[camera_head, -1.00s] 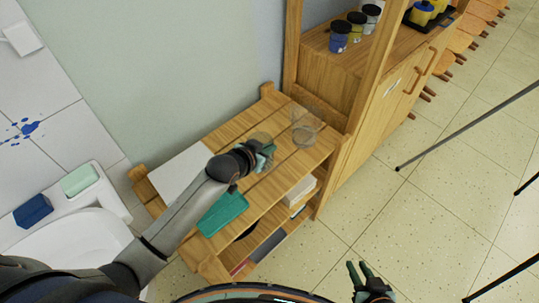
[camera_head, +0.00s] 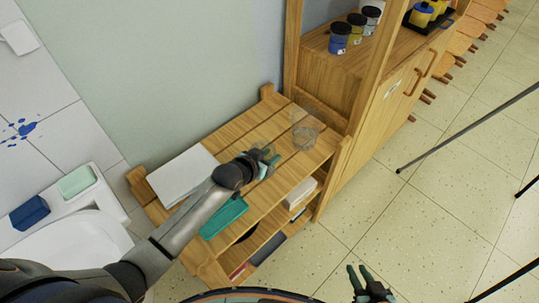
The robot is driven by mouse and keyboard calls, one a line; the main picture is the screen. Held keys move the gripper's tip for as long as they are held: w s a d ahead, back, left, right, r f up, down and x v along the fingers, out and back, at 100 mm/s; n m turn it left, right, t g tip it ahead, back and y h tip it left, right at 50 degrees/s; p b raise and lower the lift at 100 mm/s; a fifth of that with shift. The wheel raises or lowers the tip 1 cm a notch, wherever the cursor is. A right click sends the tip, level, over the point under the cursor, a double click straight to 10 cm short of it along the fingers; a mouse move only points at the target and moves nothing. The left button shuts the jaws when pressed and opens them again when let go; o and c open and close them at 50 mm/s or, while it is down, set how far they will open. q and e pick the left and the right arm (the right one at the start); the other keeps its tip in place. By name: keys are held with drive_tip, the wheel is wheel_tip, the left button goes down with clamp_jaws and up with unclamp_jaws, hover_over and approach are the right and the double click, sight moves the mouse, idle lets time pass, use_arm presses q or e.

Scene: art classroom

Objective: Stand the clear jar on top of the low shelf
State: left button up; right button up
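The clear jar (camera_head: 306,131) is on the wooden top of the low shelf (camera_head: 240,129), near its right end. It appears upright, though its see-through outline is faint. My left gripper (camera_head: 269,160) is over the shelf top, to the left of the jar and apart from it. Its fingers are small and partly hidden by the wrist, so whether they are open is unclear. My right gripper (camera_head: 359,272) is at the bottom of the view over the floor, with its fingers apart and nothing between them.
A taller wooden cabinet (camera_head: 372,118) with paint jars (camera_head: 340,38) stands close on the right. A white sink (camera_head: 75,238) is at left. Floor at right is mostly clear, apart from thin dark legs.

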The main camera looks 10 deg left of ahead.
use_arm(q)
drive_tip(key=p+v, duration=0.2)
drive_tip(key=v, duration=1)
drive_tip(key=s+a+f+n, duration=0.1)
drive_tip(key=s+f, duration=0.4)
drive_tip(key=s, duration=0.3)
drive_tip(key=s+a+f+n+g+y, duration=0.1)
drive_tip(key=s+f, duration=0.4)
drive_tip(key=s, duration=0.3)
drive_tip(key=shift+f, duration=0.35)
drive_tip(key=shift+s+a, duration=0.15)
drive_tip(key=shift+a, duration=0.05)
